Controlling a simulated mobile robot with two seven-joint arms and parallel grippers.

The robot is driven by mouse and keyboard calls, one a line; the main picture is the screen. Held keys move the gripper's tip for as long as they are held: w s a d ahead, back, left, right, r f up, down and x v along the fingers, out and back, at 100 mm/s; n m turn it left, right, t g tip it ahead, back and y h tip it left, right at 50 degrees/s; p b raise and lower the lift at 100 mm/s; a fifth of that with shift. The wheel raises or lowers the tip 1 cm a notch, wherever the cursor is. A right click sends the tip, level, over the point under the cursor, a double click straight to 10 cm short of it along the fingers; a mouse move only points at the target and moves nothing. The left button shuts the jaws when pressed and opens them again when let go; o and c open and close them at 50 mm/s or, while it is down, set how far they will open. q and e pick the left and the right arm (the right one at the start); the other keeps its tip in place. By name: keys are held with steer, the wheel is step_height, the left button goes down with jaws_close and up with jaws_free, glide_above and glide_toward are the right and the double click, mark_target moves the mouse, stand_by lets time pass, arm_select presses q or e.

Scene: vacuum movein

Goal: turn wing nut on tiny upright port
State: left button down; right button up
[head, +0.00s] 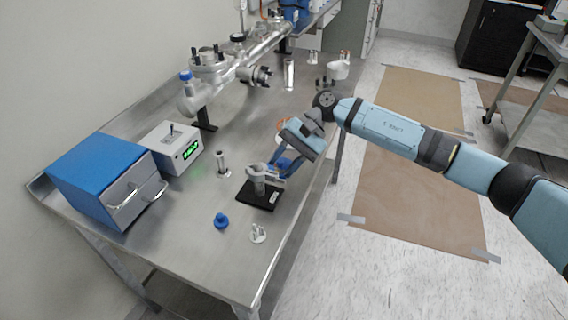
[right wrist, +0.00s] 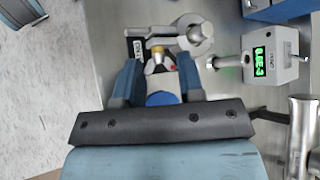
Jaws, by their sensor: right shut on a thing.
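A small upright metal port (head: 258,186) stands on a black base plate (head: 250,197) near the middle of the table, with a silver clamp around its top. My right gripper (head: 279,172) reaches in from the right, with its blue fingers at the clamp's right side. The clamp's silver ring (right wrist: 194,32) lies just beyond. My left gripper is not in view.
A white gauge box with a green display (head: 180,148) and a blue drawer box (head: 98,178) stand left. A blue cap (head: 221,221) and a loose silver clamp (head: 258,233) lie in front. A large metal pipe assembly (head: 215,80) stands behind.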

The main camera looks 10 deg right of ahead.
steer(key=o, duration=0.9)
steer(key=shift+o, duration=0.2)
steer(key=v, duration=1.4)
